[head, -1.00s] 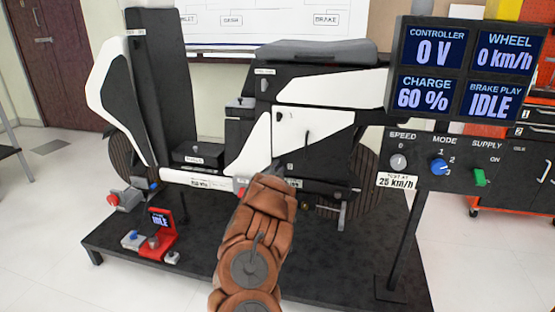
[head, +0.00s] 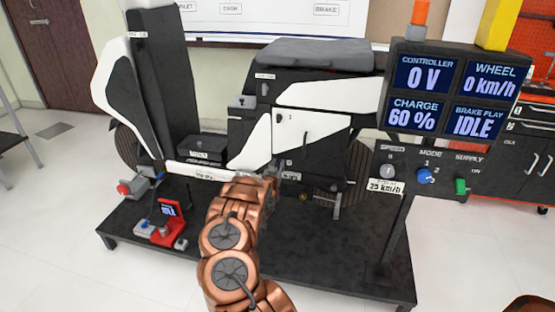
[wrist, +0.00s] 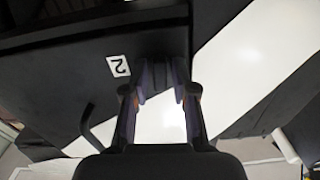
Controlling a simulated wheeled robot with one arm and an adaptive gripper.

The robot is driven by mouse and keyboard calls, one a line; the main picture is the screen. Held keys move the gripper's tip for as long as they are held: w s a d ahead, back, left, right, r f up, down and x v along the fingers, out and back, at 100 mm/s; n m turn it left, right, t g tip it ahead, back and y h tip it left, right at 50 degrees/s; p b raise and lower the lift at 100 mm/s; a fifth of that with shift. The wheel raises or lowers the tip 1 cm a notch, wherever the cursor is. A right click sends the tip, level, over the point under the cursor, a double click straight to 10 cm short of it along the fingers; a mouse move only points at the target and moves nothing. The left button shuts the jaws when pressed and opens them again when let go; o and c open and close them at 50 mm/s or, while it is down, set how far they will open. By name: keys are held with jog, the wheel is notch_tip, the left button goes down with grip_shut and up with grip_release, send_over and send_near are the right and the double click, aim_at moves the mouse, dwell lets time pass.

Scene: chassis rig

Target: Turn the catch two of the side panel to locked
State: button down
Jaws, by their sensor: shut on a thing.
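The side panel (head: 324,124) is a black and white cover on the rig's flank. It has a label 1 at its upper left and a dark handle. In the wrist view the panel's black face (wrist: 80,60) carries an upside-down label 2 (wrist: 118,65), right beside my gripper (wrist: 162,72). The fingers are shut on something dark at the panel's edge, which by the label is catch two. The fingers hide most of it, so I cannot tell its angle. In the head view my arm covers the gripper at the panel's lower left.
The display post (head: 455,95) with its knobs stands at the right, on the black platform (head: 340,250). A small red stand (head: 168,222) with a screen is at the platform's left. In the wrist view a dark bent handle (wrist: 88,122) is left of the fingers.

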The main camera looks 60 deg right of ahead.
jog(key=shift+n+p, duration=0.55)
jog(key=shift+n, duration=0.15)
jog(key=c, duration=1.2)
grip_release()
jog(key=shift+o, duration=0.2)
jog(key=shift+s+a, duration=0.1)
jog(key=shift+a, duration=0.05)
jog(key=v, duration=1.1)
jog(key=shift+a, duration=0.3)
jog(key=shift+s, duration=0.1)
